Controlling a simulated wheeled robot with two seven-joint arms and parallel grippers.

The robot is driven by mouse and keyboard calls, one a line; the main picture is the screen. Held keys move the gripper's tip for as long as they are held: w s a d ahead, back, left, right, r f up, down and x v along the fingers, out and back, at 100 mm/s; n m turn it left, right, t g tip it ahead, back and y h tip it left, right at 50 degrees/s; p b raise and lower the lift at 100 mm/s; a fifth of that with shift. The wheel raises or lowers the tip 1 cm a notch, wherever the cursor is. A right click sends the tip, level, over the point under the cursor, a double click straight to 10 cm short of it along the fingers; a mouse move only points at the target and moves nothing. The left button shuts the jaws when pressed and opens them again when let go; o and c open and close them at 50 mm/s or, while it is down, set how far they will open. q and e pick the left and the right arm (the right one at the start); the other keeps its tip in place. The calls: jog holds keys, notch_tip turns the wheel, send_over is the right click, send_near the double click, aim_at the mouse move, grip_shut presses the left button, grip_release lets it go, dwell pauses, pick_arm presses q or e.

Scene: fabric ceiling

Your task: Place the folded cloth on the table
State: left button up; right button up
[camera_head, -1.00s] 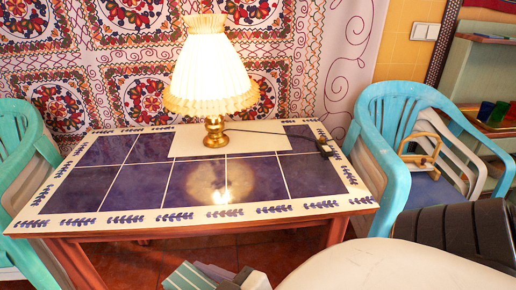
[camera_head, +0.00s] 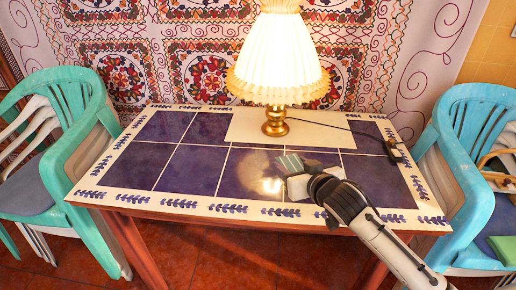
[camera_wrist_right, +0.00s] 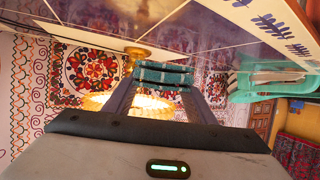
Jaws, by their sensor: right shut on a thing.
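The folded cloth (camera_head: 290,162), teal-grey with pale stripes, is held in my right gripper (camera_head: 303,180) over the table's front-right part in the head view. In the right wrist view, the cloth (camera_wrist_right: 162,76) is between the two fingers of my right gripper (camera_wrist_right: 160,88), which is shut on it. The table (camera_head: 185,165) has dark blue tiles and a white border with blue leaf patterns. I cannot tell whether the cloth touches the tabletop. My left gripper is not in view.
A lit lamp (camera_head: 277,65) with a brass base stands on a white panel at the table's back. Its cord runs right to a small black plug (camera_head: 393,150). Teal chairs stand left (camera_head: 75,130) and right (camera_head: 468,170). The table's left half is clear.

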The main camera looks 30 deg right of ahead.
jog(key=f, duration=0.3)
jog(key=w+d+f, duration=0.1)
jog(key=shift+w+f+b, duration=0.1)
jog(key=shift+f+b, duration=0.6)
jog(key=shift+f, duration=1.85)
jog(key=shift+f, duration=0.15)
jog(key=o, duration=1)
jog(key=shift+o, duration=0.2)
jog(key=v, duration=1.2)
jog(key=shift+a+p, duration=0.1)
jog(key=shift+p, duration=0.3)
